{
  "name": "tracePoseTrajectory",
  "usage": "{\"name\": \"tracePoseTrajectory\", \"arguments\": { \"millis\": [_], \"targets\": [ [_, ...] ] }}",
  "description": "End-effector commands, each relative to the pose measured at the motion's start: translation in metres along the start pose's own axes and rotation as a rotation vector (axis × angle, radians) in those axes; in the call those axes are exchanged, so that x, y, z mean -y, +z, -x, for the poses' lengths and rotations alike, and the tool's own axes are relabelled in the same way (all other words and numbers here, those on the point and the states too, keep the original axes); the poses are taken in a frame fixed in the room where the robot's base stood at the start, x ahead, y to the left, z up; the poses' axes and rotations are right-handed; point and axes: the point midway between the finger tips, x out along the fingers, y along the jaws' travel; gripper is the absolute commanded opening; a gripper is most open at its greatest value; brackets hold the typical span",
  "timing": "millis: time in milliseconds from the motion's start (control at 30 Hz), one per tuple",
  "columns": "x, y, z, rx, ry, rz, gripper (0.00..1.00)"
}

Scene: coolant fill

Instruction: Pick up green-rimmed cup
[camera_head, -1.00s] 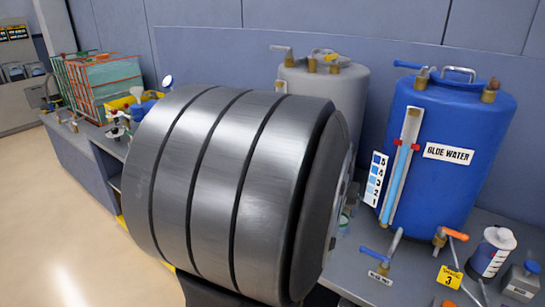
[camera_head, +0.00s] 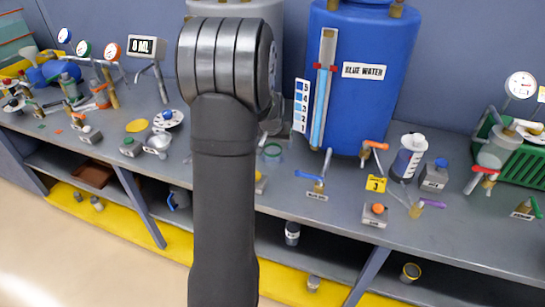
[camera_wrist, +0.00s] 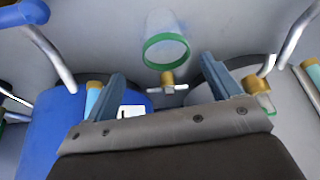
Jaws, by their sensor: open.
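The green-rimmed cup (camera_head: 272,152) stands on the grey bench, just right of my arm in the head view, below the grey tank. It looks clear, and its rim is a green ring. In the wrist view the cup (camera_wrist: 165,44) is at the top middle, beyond the fingertips and roughly between their lines. My gripper (camera_wrist: 162,67) is open, with two blue-grey fingers spread and nothing between them. The cup is apart from both fingers. In the head view my arm hides the gripper.
The blue water tank (camera_head: 362,95) stands right of the cup, the grey tank (camera_head: 262,20) behind it. A blue-handled tap (camera_head: 316,180) is close on the right. In the wrist view a brass tap (camera_wrist: 167,82) shows below the cup. Gauges and a round dish (camera_head: 160,141) lie left.

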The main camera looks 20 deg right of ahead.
Motion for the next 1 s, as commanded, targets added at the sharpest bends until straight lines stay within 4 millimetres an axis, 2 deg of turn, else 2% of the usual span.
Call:
{"name": "tracePoseTrajectory", "arguments": {
  "millis": [100, 400, 700, 1000],
  "targets": [
    [0.000, 0.000, -0.019, 0.002, 0.000, 0.000, 0.82],
    [0.002, -0.001, -0.038, 0.001, 0.000, 0.001, 0.82],
    [0.008, -0.003, -0.076, 0.001, -0.001, 0.001, 0.82],
    [0.008, -0.004, -0.084, -0.001, -0.002, 0.001, 0.82]
  ]
}}
